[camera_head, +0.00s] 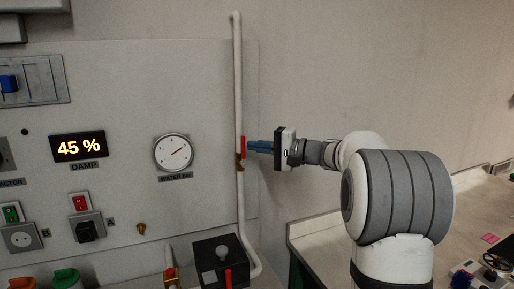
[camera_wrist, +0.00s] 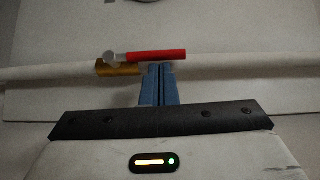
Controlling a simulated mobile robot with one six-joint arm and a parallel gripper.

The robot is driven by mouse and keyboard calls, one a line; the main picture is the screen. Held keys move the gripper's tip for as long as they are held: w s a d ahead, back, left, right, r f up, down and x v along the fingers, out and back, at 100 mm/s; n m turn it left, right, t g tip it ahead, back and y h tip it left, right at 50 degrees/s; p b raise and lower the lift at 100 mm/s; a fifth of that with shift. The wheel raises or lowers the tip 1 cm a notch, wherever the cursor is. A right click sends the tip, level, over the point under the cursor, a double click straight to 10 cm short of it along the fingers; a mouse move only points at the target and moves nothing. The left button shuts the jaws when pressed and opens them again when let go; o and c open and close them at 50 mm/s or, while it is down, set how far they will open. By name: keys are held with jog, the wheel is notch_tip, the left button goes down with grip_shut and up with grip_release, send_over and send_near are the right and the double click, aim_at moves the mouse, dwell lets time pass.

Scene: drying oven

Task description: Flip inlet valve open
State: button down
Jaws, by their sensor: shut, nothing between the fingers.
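The inlet valve sits on a white vertical pipe (camera_head: 237,80) at the right edge of the control panel. Its red lever (camera_head: 243,147) stands upright along the pipe, above a brass body (camera_head: 240,163). In the wrist view the red lever (camera_wrist: 157,56) lies parallel to the pipe, with the brass body (camera_wrist: 117,69) behind its left end. My gripper (camera_head: 250,147) comes from the right, with its blue fingers shut and empty. In the wrist view the fingertips (camera_wrist: 158,66) are at the lever's lower edge. I cannot tell whether they touch it.
The panel holds a "45 %" damp display (camera_head: 79,146) and a round water gauge (camera_head: 174,153). A black box (camera_head: 221,258) stands below the valve, beside the pipe's lower bend. A worktop (camera_head: 318,240) lies at the lower right. The wall above my gripper is clear.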

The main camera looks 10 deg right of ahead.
jog(key=w+d+b+v, duration=0.2)
jog(key=v, duration=1.1)
jog(key=s+a+f+n+g+h, duration=0.1)
jog(key=s+a+f+g+h, duration=0.5)
jog(key=s+a+f, duration=0.7)
jog(key=s+f+n+h, duration=0.2)
jog(key=s+f+h, duration=0.2)
jog(key=s+f, duration=0.2)
jog(key=s+f+n+g+h, duration=0.1)
jog(key=s+f+n+h, duration=0.2)
jog(key=s+f, duration=0.3)
jog(key=s+h, duration=0.1)
jog(key=s, duration=0.4)
jog(key=shift+s+d+n+h, duration=0.25)
jog(key=shift+n+h, duration=0.05)
jog(key=shift+h, duration=0.1)
jog(key=shift+f, duration=0.1)
